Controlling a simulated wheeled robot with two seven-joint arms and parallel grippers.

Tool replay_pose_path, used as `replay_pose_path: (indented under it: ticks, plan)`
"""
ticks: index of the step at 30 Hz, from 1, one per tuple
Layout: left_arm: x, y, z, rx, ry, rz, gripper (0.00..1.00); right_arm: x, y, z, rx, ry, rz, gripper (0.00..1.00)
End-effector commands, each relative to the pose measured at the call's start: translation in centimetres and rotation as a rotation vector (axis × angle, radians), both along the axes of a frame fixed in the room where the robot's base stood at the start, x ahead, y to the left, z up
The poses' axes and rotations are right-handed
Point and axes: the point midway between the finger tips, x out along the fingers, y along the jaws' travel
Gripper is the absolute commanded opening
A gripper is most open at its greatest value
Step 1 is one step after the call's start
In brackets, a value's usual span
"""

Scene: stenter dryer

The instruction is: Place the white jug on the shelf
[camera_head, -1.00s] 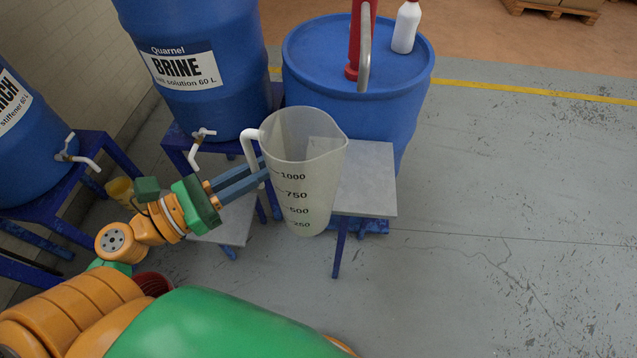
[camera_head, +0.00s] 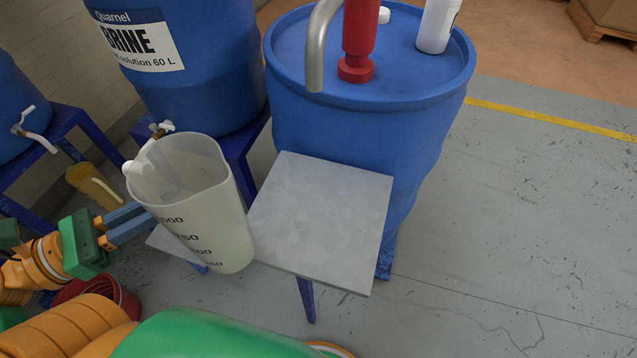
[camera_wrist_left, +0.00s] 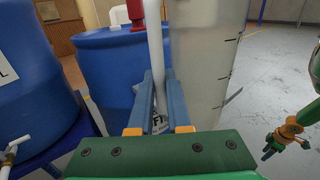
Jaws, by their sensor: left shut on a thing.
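The white jug (camera_head: 205,215), translucent with dark volume marks, is upright in the head view, just left of the grey square shelf (camera_head: 320,220). Its base overlaps the shelf's left edge in the picture; I cannot tell its height above it. My left gripper (camera_head: 140,218) is shut on the jug's handle. In the left wrist view the handle (camera_wrist_left: 156,50) stands between the two blue fingers (camera_wrist_left: 159,98), with the jug body (camera_wrist_left: 205,70) to the right. The shelf's top is bare. My right gripper (camera_wrist_left: 285,143) shows small at the right of the wrist view; its finger opening is unclear.
A blue drum (camera_head: 350,140) with a red pump (camera_head: 360,40) and a white bottle (camera_head: 437,25) stands behind the shelf. The brine barrel (camera_head: 200,70) with a white tap is behind the jug. A yellow jug (camera_head: 92,185) is at left. Floor at right is clear.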

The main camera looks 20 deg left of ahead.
Motion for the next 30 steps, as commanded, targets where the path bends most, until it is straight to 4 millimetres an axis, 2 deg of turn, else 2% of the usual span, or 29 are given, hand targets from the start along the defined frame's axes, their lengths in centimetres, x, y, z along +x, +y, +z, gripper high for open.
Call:
replay_pose_path:
  ticks: [2, 7, 12, 15, 19, 21, 24, 30]
  plan:
    - [1.0, -1.1, 0.3, 0.001, -0.001, -0.013, 0.0, -0.2, 0.0, 0.5, -0.001, 0.005, 0.0, 0.5]
    - [5.5, -4.9, 0.6, 0.001, -0.003, -0.016, 0.0, -1.4, 0.1, 1.7, 0.001, 0.028, -0.001, 0.5]
    - [10.2, -8.6, 0.8, 0.001, -0.006, -0.012, 0.0, -1.5, 0.6, 3.3, 0.008, 0.029, -0.003, 0.5]
    - [12.1, -10.1, 0.6, 0.0, -0.004, -0.008, 0.0, -1.3, 0.6, 3.9, 0.01, 0.027, -0.003, 0.5]
    - [13.5, -11.3, 0.4, 0.0, -0.004, -0.008, 0.0, -1.2, 0.6, 4.5, 0.009, 0.024, -0.002, 0.5]
    - [13.6, -11.2, -1.9, -0.002, 0.002, -0.004, 0.0, -1.1, 0.6, 3.3, 0.01, 0.023, -0.002, 0.5]
    - [13.5, -11.2, -3.5, -0.002, 0.002, -0.005, 0.0, -1.1, 0.6, 2.9, 0.009, 0.021, -0.001, 0.5]
    - [13.5, -11.2, -3.6, 0.0, 0.0, -0.007, 0.0, -1.0, 0.4, 3.1, 0.006, 0.02, 0.0, 0.5]
